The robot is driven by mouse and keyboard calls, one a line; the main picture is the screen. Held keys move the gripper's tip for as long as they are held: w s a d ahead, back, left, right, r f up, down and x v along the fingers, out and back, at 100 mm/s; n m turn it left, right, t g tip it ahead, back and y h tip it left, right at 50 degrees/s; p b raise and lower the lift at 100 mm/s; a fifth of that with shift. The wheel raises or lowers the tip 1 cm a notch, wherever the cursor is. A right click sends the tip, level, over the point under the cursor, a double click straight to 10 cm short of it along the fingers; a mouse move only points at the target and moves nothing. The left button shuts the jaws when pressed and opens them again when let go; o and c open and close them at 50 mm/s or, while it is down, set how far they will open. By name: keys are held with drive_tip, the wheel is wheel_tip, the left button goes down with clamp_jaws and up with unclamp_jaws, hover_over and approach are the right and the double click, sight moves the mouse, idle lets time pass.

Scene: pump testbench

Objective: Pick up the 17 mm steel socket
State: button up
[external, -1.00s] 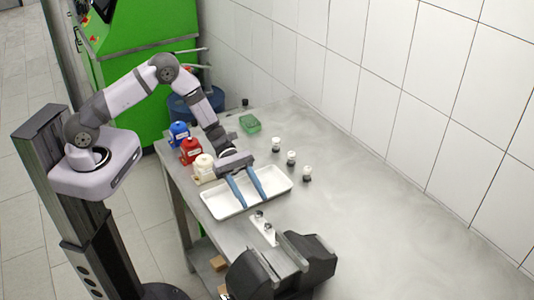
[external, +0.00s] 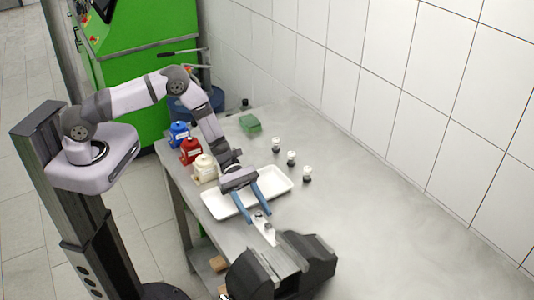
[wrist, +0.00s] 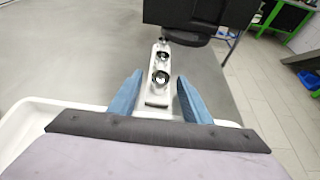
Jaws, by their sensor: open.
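A narrow white holder (external: 266,234) on the table carries small steel sockets. In the wrist view the holder (wrist: 157,92) runs away from me, with a larger socket (wrist: 161,78) nearest and a smaller socket (wrist: 162,57) behind it. I cannot read sizes, so I cannot tell which is the 17 mm one. My gripper (external: 260,217) is open and empty. Its two blue fingers reach down toward the near end of the holder. In the wrist view my gripper (wrist: 160,78) has one finger on each side of the holder, with the larger socket between the fingertips in the picture. Contact is not visible.
A white tray (external: 219,206) lies under and behind my gripper. A dark vise-like block (external: 262,271) stands just beyond the holder.

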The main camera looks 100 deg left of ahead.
clamp_jaws()
drive_tip(key=shift+r, duration=0.1)
idle(0.3)
wheel_tip(320, 180, up, 10)
drive_tip(key=b, duration=0.3)
drive_tip(key=shift+b, duration=0.4)
